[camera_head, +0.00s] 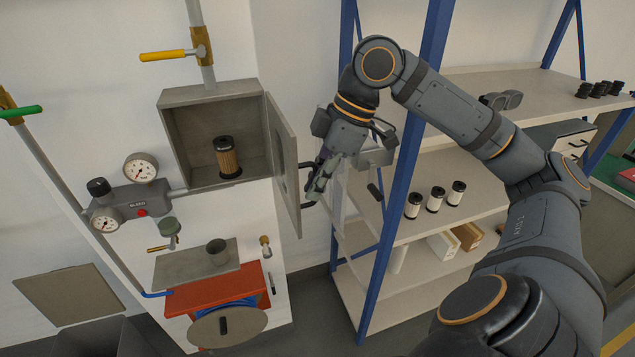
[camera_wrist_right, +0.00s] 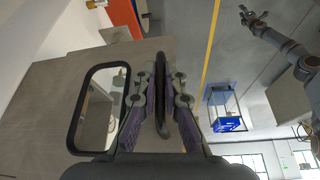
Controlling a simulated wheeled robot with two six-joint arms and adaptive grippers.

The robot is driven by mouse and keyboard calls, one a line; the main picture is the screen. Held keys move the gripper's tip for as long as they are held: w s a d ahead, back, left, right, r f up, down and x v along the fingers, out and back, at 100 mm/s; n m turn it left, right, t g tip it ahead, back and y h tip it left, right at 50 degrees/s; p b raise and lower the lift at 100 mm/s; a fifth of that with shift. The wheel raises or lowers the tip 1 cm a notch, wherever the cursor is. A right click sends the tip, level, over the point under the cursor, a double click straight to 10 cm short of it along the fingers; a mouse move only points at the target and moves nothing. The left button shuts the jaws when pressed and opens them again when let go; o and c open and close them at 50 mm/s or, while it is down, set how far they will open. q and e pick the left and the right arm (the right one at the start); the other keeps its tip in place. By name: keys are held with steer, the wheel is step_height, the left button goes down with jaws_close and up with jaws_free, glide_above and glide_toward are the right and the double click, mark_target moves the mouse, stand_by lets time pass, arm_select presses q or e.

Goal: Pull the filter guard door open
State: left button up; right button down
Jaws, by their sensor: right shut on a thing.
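The grey filter guard door (camera_head: 284,150) stands swung well open at the right side of the wall cabinet (camera_head: 170,140). A brown cylindrical filter with dark caps (camera_head: 229,158) stands inside the cabinet. My right gripper (camera_head: 310,190) is at the door's outer face, shut on its dark handle (camera_head: 304,168). In the right wrist view the handle (camera_wrist_right: 161,75) lies between the fingers (camera_wrist_right: 160,115), beside the door's framed window (camera_wrist_right: 98,110). A small gripper, seemingly my left one (camera_wrist_right: 253,16), shows at the top right there; its fingers look apart.
A blue-posted shelf rack (camera_head: 400,170) stands close to the right of my right gripper, with several small filters (camera_head: 435,198) on it. Gauges (camera_head: 140,168) and a pipe with a yellow-handled valve (camera_head: 165,56) are near the cabinet.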

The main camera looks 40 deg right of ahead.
stand_by(0.4)
steer(key=c, duration=1.7)
jaws_free()
